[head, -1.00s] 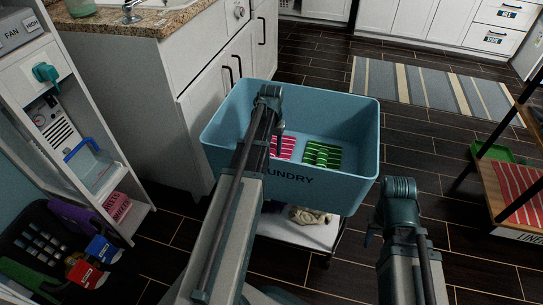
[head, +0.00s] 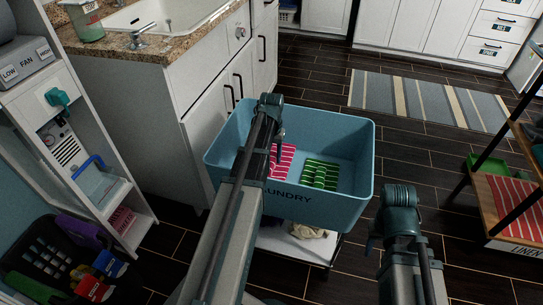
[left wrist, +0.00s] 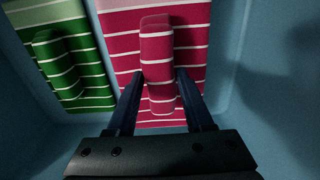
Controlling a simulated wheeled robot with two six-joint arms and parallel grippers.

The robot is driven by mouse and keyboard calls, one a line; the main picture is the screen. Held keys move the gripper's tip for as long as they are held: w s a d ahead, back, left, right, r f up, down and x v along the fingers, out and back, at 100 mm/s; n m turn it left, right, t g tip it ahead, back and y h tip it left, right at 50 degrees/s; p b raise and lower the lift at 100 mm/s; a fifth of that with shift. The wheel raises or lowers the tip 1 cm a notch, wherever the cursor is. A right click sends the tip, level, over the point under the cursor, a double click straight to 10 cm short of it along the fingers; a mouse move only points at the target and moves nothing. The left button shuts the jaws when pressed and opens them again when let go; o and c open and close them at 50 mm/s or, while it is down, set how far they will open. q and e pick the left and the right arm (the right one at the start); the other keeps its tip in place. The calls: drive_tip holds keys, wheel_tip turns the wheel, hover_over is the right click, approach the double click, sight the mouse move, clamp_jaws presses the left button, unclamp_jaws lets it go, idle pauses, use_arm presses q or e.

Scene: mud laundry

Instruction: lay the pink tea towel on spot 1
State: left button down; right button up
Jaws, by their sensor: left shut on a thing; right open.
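The pink tea towel (head: 286,158), with white stripes, lies in the blue laundry tub (head: 347,207). My left gripper (head: 279,152) reaches down into the tub and is shut on the raised fold of the pink tea towel (left wrist: 155,48), which stands between its fingers (left wrist: 159,78) in the left wrist view. A green striped towel (head: 319,174) lies beside it on the tub floor and also shows in the left wrist view (left wrist: 62,68). My right gripper (head: 374,240) is open and empty, outside the tub at the right. I cannot identify spot 1.
A white cabinet with a sink (head: 168,18) stands behind the tub. A shelf unit (head: 150,212) and a dark basket (head: 28,250) are at the left. A wooden rack with a red striped cloth (head: 508,208) is at the right. A striped rug (head: 428,101) lies on open floor.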

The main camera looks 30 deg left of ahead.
wheel_tip(320, 180, up, 32)
drive_tip(key=p, duration=3)
drive_tip(key=shift+p, duration=0.35)
drive_tip(key=shift+a, duration=0.1)
